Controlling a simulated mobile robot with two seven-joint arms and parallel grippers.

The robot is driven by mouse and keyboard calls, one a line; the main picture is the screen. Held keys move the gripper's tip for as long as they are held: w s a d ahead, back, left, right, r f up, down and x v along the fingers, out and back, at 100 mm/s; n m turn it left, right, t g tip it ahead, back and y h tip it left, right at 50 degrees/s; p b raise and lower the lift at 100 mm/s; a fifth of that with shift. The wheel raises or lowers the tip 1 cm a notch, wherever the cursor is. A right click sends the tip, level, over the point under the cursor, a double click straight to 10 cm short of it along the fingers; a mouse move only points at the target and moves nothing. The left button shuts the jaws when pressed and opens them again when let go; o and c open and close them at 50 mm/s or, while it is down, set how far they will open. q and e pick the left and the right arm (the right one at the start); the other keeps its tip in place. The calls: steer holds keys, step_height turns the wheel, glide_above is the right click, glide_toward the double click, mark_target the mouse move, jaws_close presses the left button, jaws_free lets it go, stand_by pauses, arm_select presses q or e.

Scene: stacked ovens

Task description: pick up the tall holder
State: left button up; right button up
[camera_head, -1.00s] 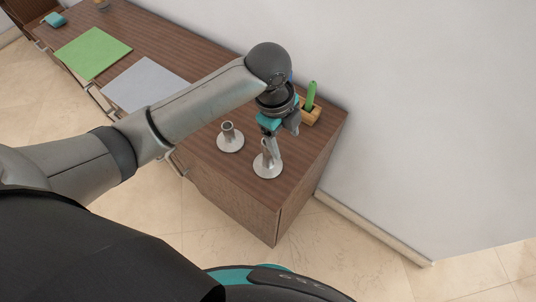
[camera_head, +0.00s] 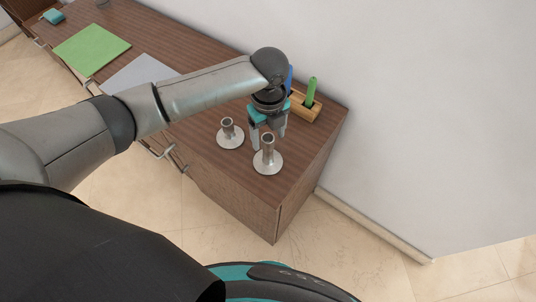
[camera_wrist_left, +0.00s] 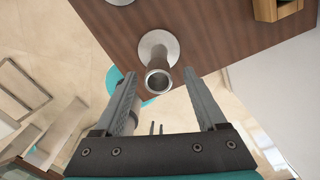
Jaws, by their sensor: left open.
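The tall holder (camera_head: 268,158) is a metallic tube upright on a round base, near the cabinet's right front part. A similar, seemingly shorter holder (camera_head: 230,137) stands to its left. My left gripper (camera_head: 267,138) is open and points down at the tall holder, just behind its tube in the head view. In the left wrist view, the tall holder's tube (camera_wrist_left: 158,78) shows between the two spread fingers (camera_wrist_left: 159,75), with no contact visible. Its depth relative to the fingertips is hard to tell. My right gripper is not in view.
A wooden box (camera_head: 305,108) with a green item (camera_head: 311,92) and a blue item stands behind the gripper by the wall. A grey sheet (camera_head: 139,73) and a green sheet (camera_head: 92,48) lie farther left. The cabinet's right edge is close to the tall holder.

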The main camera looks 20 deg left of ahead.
mark_target(268, 151)
arm_select(q)
steer(key=shift+s+f+b, duration=0.1)
steer(key=shift+f+b, duration=0.3)
steer(key=shift+f, duration=2.35)
steer(key=shift+c, duration=0.4)
jaws_close()
